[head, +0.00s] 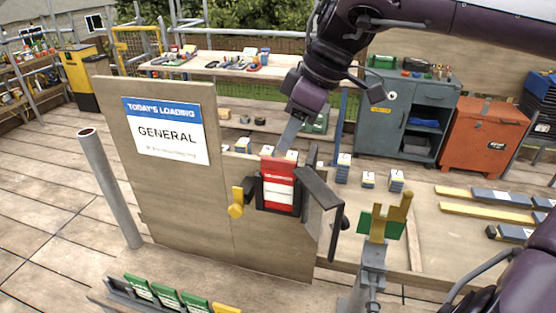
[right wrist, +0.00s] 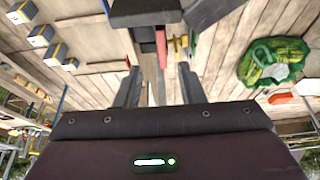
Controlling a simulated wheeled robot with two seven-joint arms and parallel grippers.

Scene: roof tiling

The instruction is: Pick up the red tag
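The red tag (head: 279,187), with a white label, sits upright in a dark holder (head: 255,192) on the wooden board (head: 180,207). My right gripper (head: 284,147) comes down from above, with its fingers just above the tag's top edge. In the right wrist view the red tag (right wrist: 161,48) shows as a thin edge beyond the gap between the fingers. The right gripper (right wrist: 159,72) is open and empty there. My left gripper is not in view.
A sign (head: 167,131) reading "GENERAL" is on the board. A rack with green tags (head: 168,296) and a yellow one (head: 226,308) stands at the front. A yellow knob (head: 236,208) is left of the holder, and a dark bracket (head: 318,188) is close on its right.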

